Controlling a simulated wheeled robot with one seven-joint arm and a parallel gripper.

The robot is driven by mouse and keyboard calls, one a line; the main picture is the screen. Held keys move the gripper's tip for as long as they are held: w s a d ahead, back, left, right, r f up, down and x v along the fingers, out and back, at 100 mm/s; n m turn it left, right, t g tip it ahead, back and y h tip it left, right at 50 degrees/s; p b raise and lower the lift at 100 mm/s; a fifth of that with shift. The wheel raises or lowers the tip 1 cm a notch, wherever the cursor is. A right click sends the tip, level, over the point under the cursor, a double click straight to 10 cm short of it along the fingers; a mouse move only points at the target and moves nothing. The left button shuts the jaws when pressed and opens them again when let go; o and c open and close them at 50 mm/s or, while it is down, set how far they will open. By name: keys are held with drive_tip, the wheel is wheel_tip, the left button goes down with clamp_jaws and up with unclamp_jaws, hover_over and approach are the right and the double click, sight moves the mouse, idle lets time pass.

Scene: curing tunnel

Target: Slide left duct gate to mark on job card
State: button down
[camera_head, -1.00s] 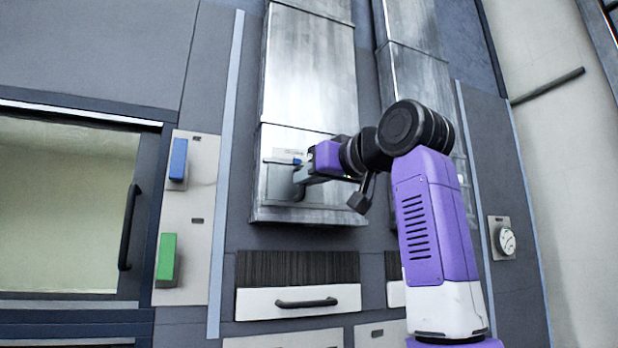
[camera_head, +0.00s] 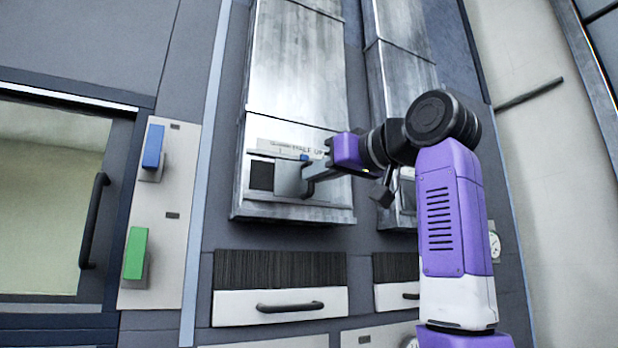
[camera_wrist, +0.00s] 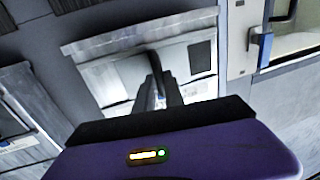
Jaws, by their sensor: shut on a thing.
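The left duct (camera_head: 300,70) is a tall metal duct on the wall in the head view. Its gate plate (camera_head: 289,180) is a grey metal plate low on the duct, with a dark opening (camera_head: 261,175) showing to its left. A scale strip with lettering (camera_head: 283,147) runs above the gate; its marks are too small to read. My gripper (camera_head: 309,178) is shut on the gate's tab. In the wrist view my gripper (camera_wrist: 158,85) reaches the gate from the front, and the dark opening (camera_wrist: 202,56) shows to its right. No job card can be made out.
A second duct (camera_head: 395,70) stands to the right, partly behind my arm. A blue switch (camera_head: 153,147) and a green switch (camera_head: 135,252) sit on a panel at left. A white drawer (camera_head: 280,306) with a black handle lies below the duct.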

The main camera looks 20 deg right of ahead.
drive_tip(key=c, duration=1.4)
unclamp_jaws()
drive_tip(key=shift+c, duration=0.2)
drive_tip(key=shift+s, duration=0.15)
drive_tip(key=b+v, duration=0.3)
drive_tip(key=v, duration=0.4)
drive_tip(key=shift+s, duration=0.3)
drive_tip(key=shift+d, duration=0.1)
